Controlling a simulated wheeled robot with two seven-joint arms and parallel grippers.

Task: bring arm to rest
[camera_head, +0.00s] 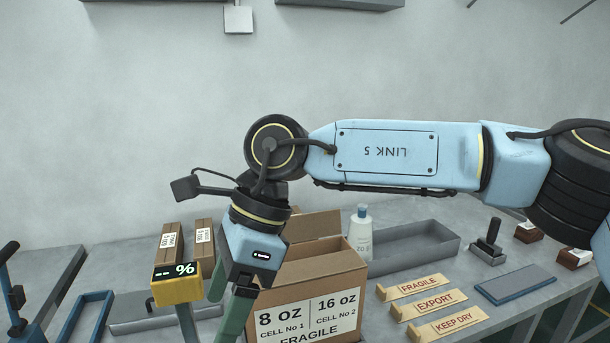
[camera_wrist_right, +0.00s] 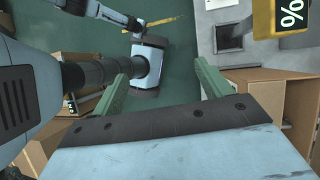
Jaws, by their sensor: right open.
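My right arm comes in from the right of the head view and bends down at the wrist. Its right gripper (camera_head: 228,303) has green fingers, and the lower ends run close to the bottom edge of the picture. It hangs in front of the left side of an open cardboard carton (camera_head: 306,312). In the right wrist view the right gripper (camera_wrist_right: 161,72) is open, with its two green fingers apart and nothing between them. My left gripper is not in the head view.
A yellow percent display (camera_head: 177,284) is close left of the right gripper. Behind it stand two small cartons (camera_head: 171,243). On the bench are a white bottle (camera_head: 361,233), a grey tray (camera_head: 415,249), a blue-grey pad (camera_head: 515,284), a stamp (camera_head: 488,240) and label strips (camera_head: 435,304).

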